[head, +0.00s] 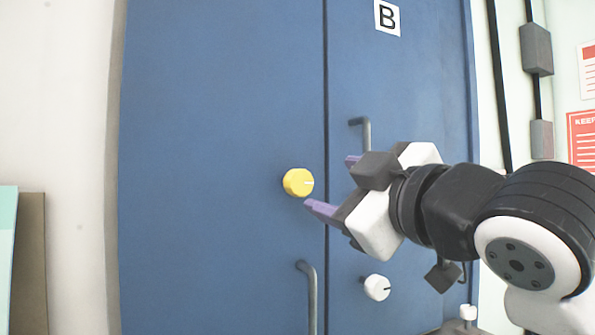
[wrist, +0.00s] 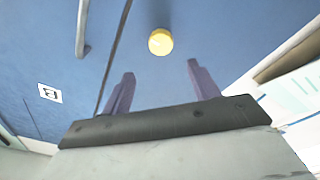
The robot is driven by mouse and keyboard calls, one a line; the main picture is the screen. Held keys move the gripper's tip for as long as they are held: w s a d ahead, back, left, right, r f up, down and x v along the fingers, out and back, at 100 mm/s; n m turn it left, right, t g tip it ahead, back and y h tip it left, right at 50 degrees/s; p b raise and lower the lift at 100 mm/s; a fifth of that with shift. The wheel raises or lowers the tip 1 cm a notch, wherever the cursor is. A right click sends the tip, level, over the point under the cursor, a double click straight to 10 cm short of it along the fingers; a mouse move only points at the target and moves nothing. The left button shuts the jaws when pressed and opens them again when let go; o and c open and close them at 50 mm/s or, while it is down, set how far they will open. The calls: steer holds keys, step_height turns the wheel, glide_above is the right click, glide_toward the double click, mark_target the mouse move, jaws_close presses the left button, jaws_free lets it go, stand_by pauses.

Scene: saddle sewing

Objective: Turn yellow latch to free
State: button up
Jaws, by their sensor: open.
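The yellow latch (head: 298,182) is a round knob on the left blue door, close to the seam between the doors. My gripper (head: 328,185) is open and empty, in front of the doors and just right of the latch. Its two purple fingers are spread apart. In the wrist view the latch (wrist: 160,41) lies ahead of the fingertips, between their lines and apart from them.
A white knob (head: 376,288) is low on the right door (head: 420,75). Grey bar handles stand on the right door (head: 366,134) and left door (head: 312,295). A "B" label (head: 387,17) is at the top. Boxes on a conduit (head: 536,48) are at right.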

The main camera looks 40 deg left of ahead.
mark_target(301, 181)
steer(key=shift+h, duration=0.7)
steer(key=p+x, duration=0.2)
steer(key=x, duration=0.4)
steer(key=p+x, duration=0.1)
steer(key=x, duration=0.5)
steer(key=shift+s+a+r+p, duration=0.1)
steer(key=shift+r+p, duration=0.15)
steer(key=shift+p, duration=0.15)
steer(key=c, duration=1)
steer(key=shift+o, duration=0.2)
